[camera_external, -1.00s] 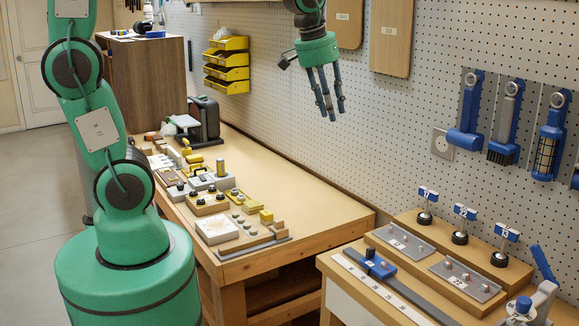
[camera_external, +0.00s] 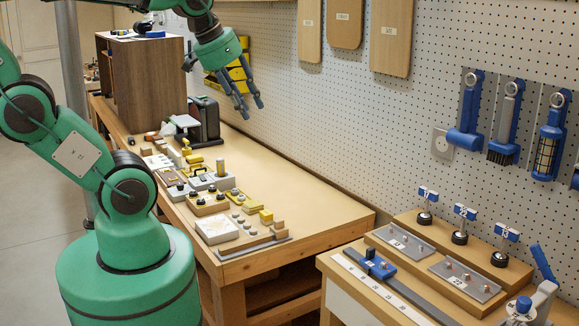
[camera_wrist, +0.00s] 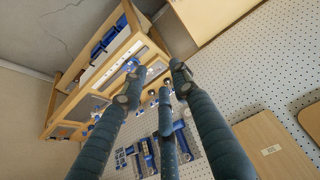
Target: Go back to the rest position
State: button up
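My gripper (camera_external: 243,108) is in the air above the far part of the wooden bench (camera_external: 300,200), in front of the pegboard wall. Its blue-grey fingers point down and to the right in the external view. In the wrist view my gripper (camera_wrist: 158,82) shows its fingers spread apart with nothing between them. It is open and empty, and touches nothing. My green arm reaches up from its round base at the left and bends over toward the bench.
Yellow bins (camera_external: 238,75) hang on the pegboard (camera_external: 330,110) behind my gripper. A brown wooden cabinet (camera_external: 150,85) stands at the bench's far end. Blocks, knobs and plates line the bench's left edge. Its right side is clear. A second bench (camera_external: 340,280) at front right holds numbered fixtures.

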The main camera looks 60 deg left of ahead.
jog(key=shift+s+a+f, duration=0.15)
jog(key=shift+s, duration=0.35)
jog(key=shift+s+a+f, duration=0.1)
jog(key=shift+s+f, duration=0.05)
jog(key=shift+s, duration=0.3)
